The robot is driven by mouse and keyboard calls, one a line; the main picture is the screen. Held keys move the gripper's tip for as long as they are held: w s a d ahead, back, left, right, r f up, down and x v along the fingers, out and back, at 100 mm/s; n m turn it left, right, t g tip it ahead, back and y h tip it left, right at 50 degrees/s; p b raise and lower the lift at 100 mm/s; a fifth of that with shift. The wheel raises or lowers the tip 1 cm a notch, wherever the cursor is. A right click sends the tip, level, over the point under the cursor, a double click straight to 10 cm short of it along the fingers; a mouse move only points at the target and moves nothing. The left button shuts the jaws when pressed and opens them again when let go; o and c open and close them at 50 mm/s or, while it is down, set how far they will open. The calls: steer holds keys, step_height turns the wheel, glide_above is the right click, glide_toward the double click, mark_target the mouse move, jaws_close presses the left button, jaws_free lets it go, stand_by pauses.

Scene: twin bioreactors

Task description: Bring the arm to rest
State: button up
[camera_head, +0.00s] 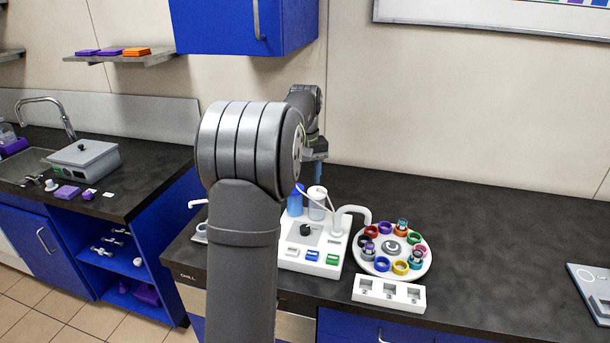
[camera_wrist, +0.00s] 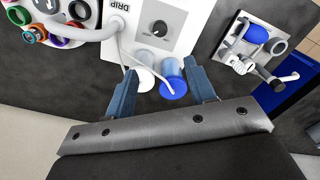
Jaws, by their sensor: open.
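My gripper (camera_wrist: 163,92) shows in the wrist view with its two blue-grey fingers spread apart and nothing held between them. In the wrist view a blue-capped bottle (camera_wrist: 173,88) and a white-capped bottle (camera_wrist: 143,79) lie in the picture between the fingers; I cannot tell how far below they are. In the head view my arm reaches over the counter, and my gripper (camera_head: 316,155) points down above the blue bottle (camera_head: 295,203) and the white bottle (camera_head: 317,203). Part of the bench area is hidden behind my arm.
A white drip device (camera_head: 322,262) with a knob and coloured buttons stands on the dark counter. The counter (camera_head: 490,240) to the right is largely clear. A wall cabinet (camera_head: 240,22) hangs above.

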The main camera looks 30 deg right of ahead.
mark_target(305, 227)
steer(key=shift+r, duration=0.2)
steer(key=shift+f, duration=0.1)
stand_by(0.4)
step_height(305, 227, down, 17)
steer(key=shift+f, duration=0.15)
stand_by(0.3)
steer(key=shift+f, duration=0.2)
steer(key=n, duration=0.3)
steer(key=shift+r, duration=0.35)
step_height(305, 227, up, 17)
steer(key=m, duration=0.9)
stand_by(2.1)
